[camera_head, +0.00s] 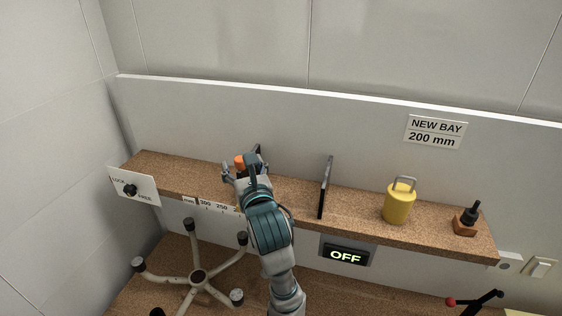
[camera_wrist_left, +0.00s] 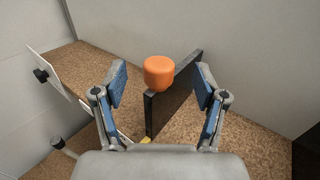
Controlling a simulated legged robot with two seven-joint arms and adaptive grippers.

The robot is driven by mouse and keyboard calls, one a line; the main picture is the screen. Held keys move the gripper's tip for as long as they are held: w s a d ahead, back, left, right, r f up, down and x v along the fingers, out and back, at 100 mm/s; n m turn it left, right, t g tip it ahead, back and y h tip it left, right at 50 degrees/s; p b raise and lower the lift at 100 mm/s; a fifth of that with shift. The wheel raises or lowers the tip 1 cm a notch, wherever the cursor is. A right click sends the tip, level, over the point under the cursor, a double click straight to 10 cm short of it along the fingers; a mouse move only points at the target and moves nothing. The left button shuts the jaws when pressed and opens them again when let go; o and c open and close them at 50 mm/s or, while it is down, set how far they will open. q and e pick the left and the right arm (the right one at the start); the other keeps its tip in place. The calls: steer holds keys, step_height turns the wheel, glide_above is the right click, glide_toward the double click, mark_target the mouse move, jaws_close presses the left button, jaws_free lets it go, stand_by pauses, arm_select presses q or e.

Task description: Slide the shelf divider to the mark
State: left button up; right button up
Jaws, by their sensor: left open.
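The shelf divider (camera_wrist_left: 172,95) is a thin dark upright plate with an orange knob (camera_wrist_left: 158,72) at its near top corner. In the left wrist view it stands between the two blue-padded fingers of my open left gripper (camera_wrist_left: 162,84), with a gap on each side. In the head view my left gripper (camera_head: 244,168) is over the shelf's left half and hides most of the divider; the orange knob (camera_head: 239,162) shows. A scale (camera_head: 212,205) on the shelf's front edge reads 200 and 250; my arm covers its right part. My right gripper is out of view.
A second dark plate (camera_head: 325,187), a yellow padlock-shaped object (camera_head: 399,203) and a black item on a wooden block (camera_head: 467,218) stand further right. A LOCK/FREE knob (camera_head: 131,190) is at the left end. A sign (camera_head: 435,132) reads NEW BAY 200 mm; a display (camera_head: 345,254) reads OFF.

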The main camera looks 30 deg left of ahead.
arm_select(q)
steer(key=shift+v, duration=2.2)
